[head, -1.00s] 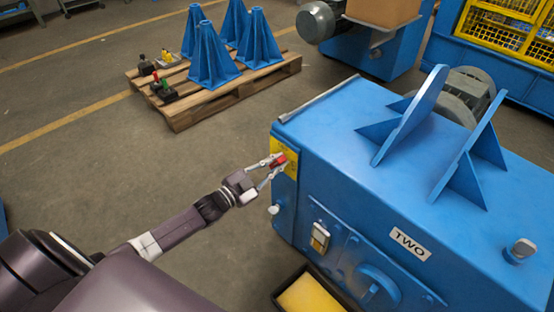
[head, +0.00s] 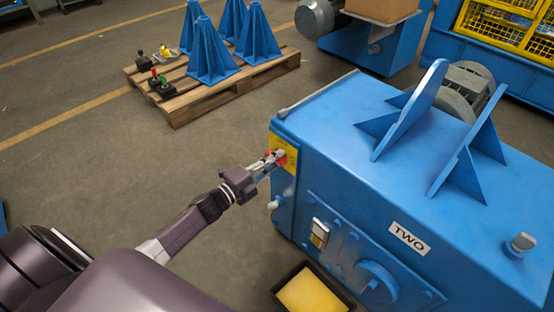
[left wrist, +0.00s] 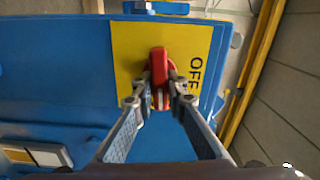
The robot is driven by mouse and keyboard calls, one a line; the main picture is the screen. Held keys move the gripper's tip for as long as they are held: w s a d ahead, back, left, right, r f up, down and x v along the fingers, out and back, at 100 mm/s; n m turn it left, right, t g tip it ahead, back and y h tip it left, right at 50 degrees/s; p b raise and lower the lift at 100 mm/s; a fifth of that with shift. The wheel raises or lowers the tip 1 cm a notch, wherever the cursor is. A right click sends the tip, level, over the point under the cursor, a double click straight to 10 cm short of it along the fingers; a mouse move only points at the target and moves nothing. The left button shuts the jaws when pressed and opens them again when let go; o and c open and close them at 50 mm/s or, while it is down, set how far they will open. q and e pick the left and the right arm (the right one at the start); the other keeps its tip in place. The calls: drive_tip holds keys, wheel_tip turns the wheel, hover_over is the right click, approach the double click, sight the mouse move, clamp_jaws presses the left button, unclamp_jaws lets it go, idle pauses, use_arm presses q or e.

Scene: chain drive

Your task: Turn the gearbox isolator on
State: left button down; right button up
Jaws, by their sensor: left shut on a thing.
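The gearbox isolator is a red handle (left wrist: 158,68) on a yellow plate (left wrist: 128,50) fixed to the end of the blue gearbox housing. Black lettering reading "OFF" shows on the plate in the left wrist view. In the head view the yellow plate (head: 290,156) is at the housing's near left corner, with the red handle partly hidden by my fingers. My left gripper (left wrist: 160,90) is shut on the red handle, one finger on each side of it. The gripper also shows at the plate in the head view (head: 272,160). My right gripper is not in view.
The blue housing (head: 330,130) labelled "TWO" fills the right, with upright fins on top. A black tray with yellow contents (head: 314,292) lies at its foot. A wooden pallet (head: 190,104) with blue stands is at the back left. Open floor lies between.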

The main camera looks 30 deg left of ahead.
use_arm(q)
drive_tip(key=shift+f+m, duration=0.15)
drive_tip(key=shift+m, duration=0.45)
drive_tip(key=c, duration=1.9)
unclamp_jaws()
drive_tip(key=shift+c, duration=0.2)
drive_tip(key=v, duration=1.2)
